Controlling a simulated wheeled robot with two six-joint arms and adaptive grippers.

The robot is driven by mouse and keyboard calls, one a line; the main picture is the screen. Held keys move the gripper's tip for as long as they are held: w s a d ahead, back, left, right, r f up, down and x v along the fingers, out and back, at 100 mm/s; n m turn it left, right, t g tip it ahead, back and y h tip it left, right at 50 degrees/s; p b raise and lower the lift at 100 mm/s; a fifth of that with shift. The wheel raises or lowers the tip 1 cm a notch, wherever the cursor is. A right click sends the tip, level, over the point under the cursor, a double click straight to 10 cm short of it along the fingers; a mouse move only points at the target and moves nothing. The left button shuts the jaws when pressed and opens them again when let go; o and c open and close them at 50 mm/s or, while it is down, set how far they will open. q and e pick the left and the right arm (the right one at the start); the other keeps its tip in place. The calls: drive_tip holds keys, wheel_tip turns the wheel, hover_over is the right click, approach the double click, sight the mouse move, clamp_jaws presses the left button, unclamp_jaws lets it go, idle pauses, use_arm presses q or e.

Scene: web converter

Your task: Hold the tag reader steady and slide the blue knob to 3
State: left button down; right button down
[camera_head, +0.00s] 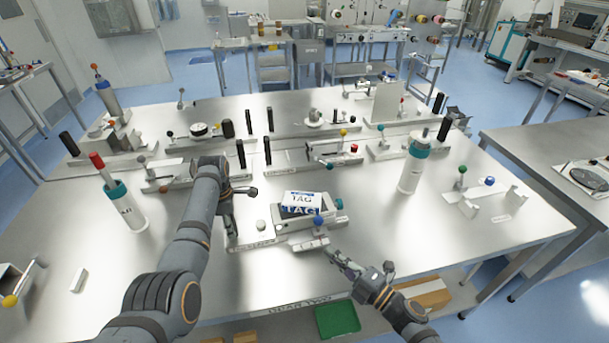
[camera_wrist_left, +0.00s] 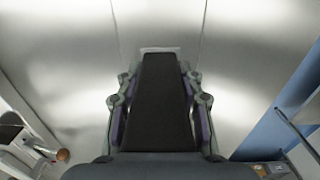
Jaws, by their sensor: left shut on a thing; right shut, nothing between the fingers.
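The tag reader (camera_head: 326,215) is a grey box on the front middle of the steel table, with a white and blue "TAG" piece (camera_head: 301,202) on top. The blue knob (camera_head: 318,222) stands at its front side, above a light plate (camera_head: 303,239); I cannot read any scale numbers. My left gripper (camera_head: 230,224) is beside the reader's left. In the left wrist view its fingers close on a black tapered handle (camera_wrist_left: 160,95); my arm mostly hides this handle in the head view. My right gripper (camera_head: 331,254) is shut and empty, just front-right of the blue knob, apart from it.
A small fixture with a white knob (camera_head: 262,225) sits between my left gripper and the reader. A white teal-topped bottle (camera_head: 411,172) stands to the right. A green tray (camera_head: 337,319) lies below the front edge. The table's right front is clear.

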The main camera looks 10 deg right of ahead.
use_arm(q)
drive_tip(key=shift+s+f+p, duration=0.2)
drive_tip(key=shift+p, duration=0.3)
drive_tip(key=c, duration=0.8)
unclamp_jaws()
drive_tip(key=shift+w, duration=0.1)
drive_tip(key=shift+o, duration=0.2)
drive_tip(key=shift+r, duration=0.15)
drive_tip(key=shift+w+r, duration=0.1)
drive_tip(key=shift+r, duration=0.15)
wheel_tip(320, 180, up, 12)
drive_tip(key=shift+f, duration=0.25)
